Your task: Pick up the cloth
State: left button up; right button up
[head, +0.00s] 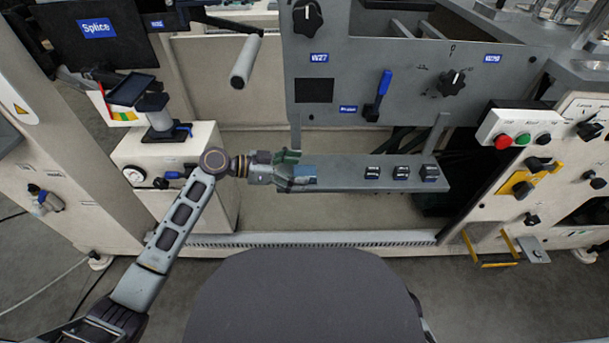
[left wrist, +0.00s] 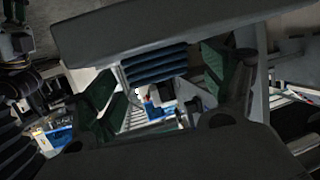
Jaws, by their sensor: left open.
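The cloth (head: 305,174) is a small blue folded piece at the left end of the grey shelf (head: 340,182). In the left wrist view the cloth (left wrist: 155,62) shows as stacked dark blue folds beside the grey shelf edge. My left gripper (head: 295,171) is at the shelf's left end, right at the cloth. Its green-padded fingers (left wrist: 158,88) are spread apart, with the cloth between or just beyond their tips; contact is not clear. The gripper hides part of the cloth in the head view. My right gripper is not in view.
Several small black items (head: 401,173) sit farther right on the shelf. A grey panel with knobs and a blue-handled lever (head: 383,83) stands above it. A button box (head: 518,132) is at right.

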aim_at(297, 171)
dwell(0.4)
pick_arm(q)
jog(key=c, duration=1.1)
jog(key=shift+o, duration=0.2)
